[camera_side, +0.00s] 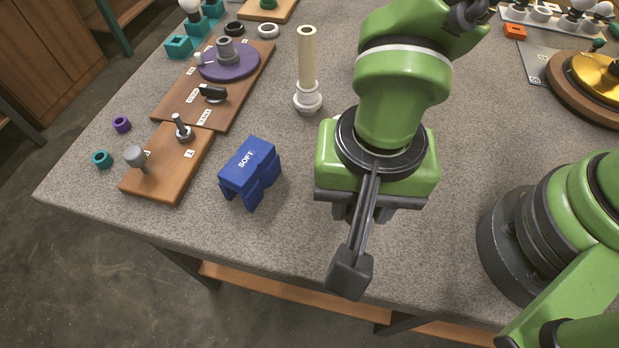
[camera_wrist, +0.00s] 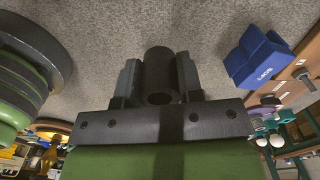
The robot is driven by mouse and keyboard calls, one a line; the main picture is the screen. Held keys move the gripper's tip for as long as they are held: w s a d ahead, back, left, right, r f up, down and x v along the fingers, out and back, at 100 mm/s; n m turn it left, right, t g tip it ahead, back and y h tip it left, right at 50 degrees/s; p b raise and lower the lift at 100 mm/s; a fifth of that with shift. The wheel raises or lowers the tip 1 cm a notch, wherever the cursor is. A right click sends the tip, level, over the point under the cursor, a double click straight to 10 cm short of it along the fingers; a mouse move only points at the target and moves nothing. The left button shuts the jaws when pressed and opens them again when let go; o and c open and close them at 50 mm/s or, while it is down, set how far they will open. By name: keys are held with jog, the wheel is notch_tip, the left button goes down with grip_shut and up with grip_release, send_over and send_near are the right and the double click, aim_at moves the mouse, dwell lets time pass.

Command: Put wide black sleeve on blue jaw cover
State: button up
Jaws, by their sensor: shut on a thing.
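The wide black sleeve (camera_wrist: 160,80) is a dark hollow cylinder between the two fingers of my gripper (camera_wrist: 157,62) in the wrist view, its open end facing the camera. My gripper is shut on it. In the side view the gripper body (camera_side: 375,190) hides the sleeve and most of the fingers. The blue jaw cover (camera_side: 247,172), marked "SOFT", stands on the table to the left of my gripper, apart from it. It also shows at the upper right of the wrist view (camera_wrist: 258,58).
A cream post with a white base (camera_side: 307,95) stands behind the blue cover. Wooden boards with pegs and knobs (camera_side: 168,165) lie to the left, near small purple (camera_side: 122,124) and teal (camera_side: 102,159) rings. Grey tabletop (camera_side: 290,150) between cover and gripper is clear.

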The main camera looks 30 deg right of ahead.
jog(key=w+a+r, duration=0.2)
jog(key=w+a, duration=0.3)
jog(key=w, duration=0.3)
send_near(247, 159)
notch_tip(247, 159, down, 7)
jog(key=shift+f, duration=0.1)
dwell(0.4)
jog(key=shift+f, duration=0.1)
jog(key=o, duration=0.9)
notch_tip(247, 159, up, 12)
jog(key=shift+r, duration=0.2)
